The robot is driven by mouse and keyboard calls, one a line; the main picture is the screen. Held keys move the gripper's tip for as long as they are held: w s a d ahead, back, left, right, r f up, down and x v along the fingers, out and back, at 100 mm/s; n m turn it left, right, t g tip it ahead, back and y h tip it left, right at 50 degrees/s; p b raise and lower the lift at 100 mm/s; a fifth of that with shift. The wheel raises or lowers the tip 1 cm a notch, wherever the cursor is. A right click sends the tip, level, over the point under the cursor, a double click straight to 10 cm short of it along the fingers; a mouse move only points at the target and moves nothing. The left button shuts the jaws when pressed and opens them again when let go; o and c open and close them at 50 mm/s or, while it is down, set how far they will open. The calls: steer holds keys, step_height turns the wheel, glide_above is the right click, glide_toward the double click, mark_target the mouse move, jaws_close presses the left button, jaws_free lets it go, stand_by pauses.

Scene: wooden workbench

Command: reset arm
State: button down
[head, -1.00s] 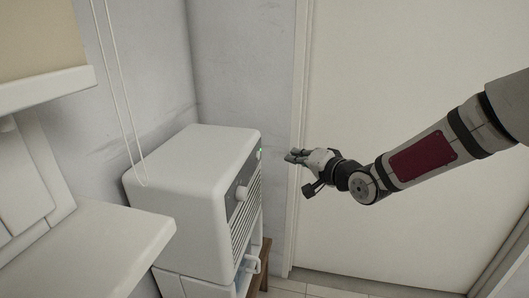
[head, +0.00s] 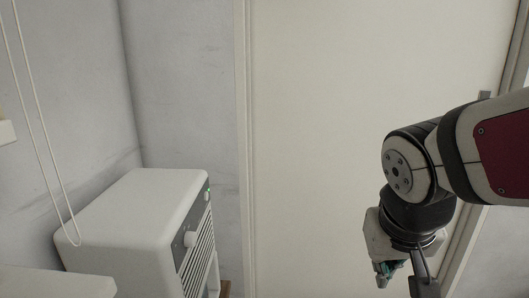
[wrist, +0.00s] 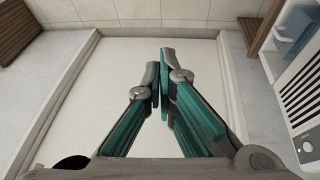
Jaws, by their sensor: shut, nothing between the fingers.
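My gripper (wrist: 160,82) is shut and empty in the wrist view. Its grey fingertips meet above the middle, with teal finger links below them. In the head view my gripper (head: 384,276) hangs low at the right, pointing down, and its lower end is partly hidden by my arm and the frame edge. My arm is bent, with the wrist below the elbow joint. It is in front of the pale door, apart from the white appliance.
A white box-shaped appliance (head: 135,212) with a knob, a grille and a green light stands at the lower left. A looped cord (head: 40,130) hangs beside it. A pale door (head: 340,130) fills the middle. Wooden furniture (wrist: 18,28) shows in the wrist view.

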steer(key=s+r+n+g+y+p, duration=0.15)
steer(key=s+g, duration=0.25)
steer(key=s, duration=1.6)
step_height(320, 180, up, 28)
steer(key=t+p, duration=0.4)
steer(key=p, duration=2.2)
steer(key=shift+w+d+r, duration=0.15)
steer(key=shift+w+d, duration=0.05)
steer(key=shift+w, duration=0.05)
steer(key=shift+m, duration=0.25)
